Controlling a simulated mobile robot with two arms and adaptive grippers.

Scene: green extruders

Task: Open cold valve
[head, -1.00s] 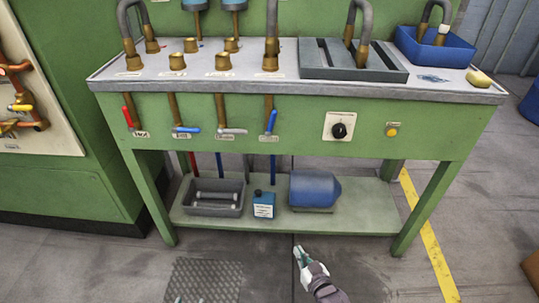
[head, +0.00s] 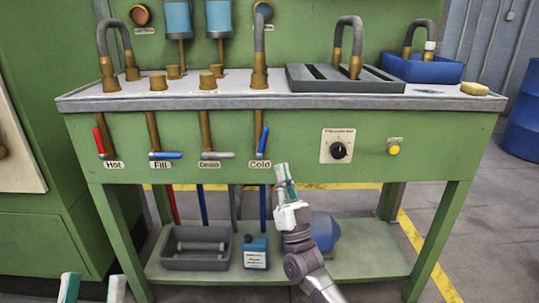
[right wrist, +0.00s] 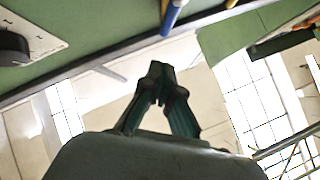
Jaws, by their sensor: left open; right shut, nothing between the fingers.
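The cold valve has a blue handle (head: 262,141) above the "Cold" label on the green bench front. The handle stands close to upright along its brass pipe. My right gripper (head: 284,176) is shut and empty, below and to the right of the handle, apart from it in the picture. In the right wrist view, the shut fingertips (right wrist: 160,72) point at the bench front, and a blue handle end (right wrist: 172,16) shows above them. My left gripper (head: 93,285) is open and empty at the bottom left, with only its fingers in view.
Hot (head: 101,141), fill (head: 167,155) and drain (head: 216,155) valve handles sit left of cold. A black knob (head: 339,150) and a yellow button (head: 394,149) are to the right. The lower shelf holds a grey tray (head: 187,262), a blue bottle (head: 255,252) and a blue container (head: 325,232).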

